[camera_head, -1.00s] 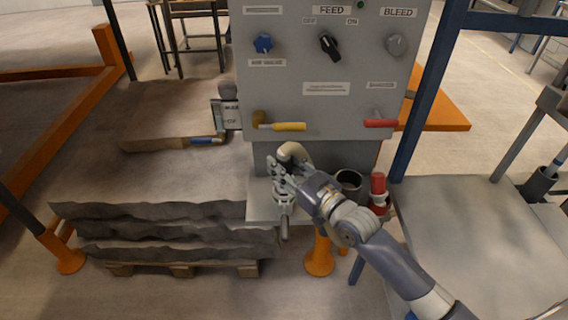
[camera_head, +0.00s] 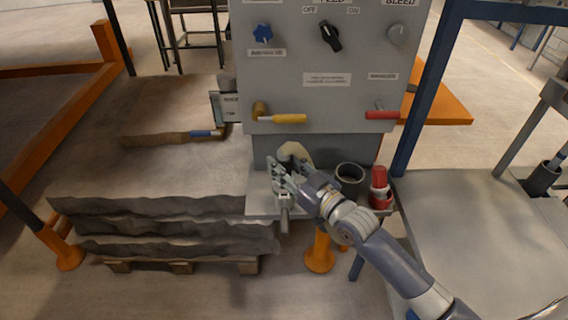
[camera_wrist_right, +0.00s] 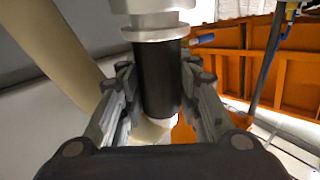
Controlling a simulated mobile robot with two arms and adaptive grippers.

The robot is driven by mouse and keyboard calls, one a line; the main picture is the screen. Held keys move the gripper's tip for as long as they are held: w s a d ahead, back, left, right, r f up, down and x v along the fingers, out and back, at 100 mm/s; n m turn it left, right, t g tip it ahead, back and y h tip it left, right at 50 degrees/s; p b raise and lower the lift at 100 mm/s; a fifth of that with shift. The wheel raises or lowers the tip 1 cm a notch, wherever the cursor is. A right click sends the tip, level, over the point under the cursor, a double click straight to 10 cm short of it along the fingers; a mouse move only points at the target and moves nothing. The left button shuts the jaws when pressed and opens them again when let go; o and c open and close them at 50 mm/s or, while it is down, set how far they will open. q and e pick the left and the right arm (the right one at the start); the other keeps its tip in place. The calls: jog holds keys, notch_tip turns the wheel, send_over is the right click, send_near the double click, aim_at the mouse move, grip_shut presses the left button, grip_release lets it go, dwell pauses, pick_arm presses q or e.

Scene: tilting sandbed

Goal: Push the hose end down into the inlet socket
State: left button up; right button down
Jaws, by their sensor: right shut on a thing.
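The beige hose (camera_head: 295,151) arcs out in front of the grey control cabinet and bends down to my right gripper (camera_head: 280,181). In the right wrist view, my right gripper (camera_wrist_right: 160,105) is shut on the black cuff at the hose end (camera_wrist_right: 160,80), with a finger on each side. The pale hose (camera_wrist_right: 65,45) crosses behind at the left. A metal collar (camera_wrist_right: 155,33) adjoins the cuff's other end. I cannot tell whether it is the inlet socket or how deep the cuff sits. In the head view my fingers hide this joint. My left gripper is out of view.
A dark cup (camera_head: 349,174) and a red-and-white bottle (camera_head: 380,184) stand right of my gripper.

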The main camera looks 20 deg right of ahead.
jog(key=shift+f, duration=0.3)
jog(key=c, duration=1.1)
grip_release()
jog(key=shift+f, duration=0.15)
jog(key=v, duration=1.2)
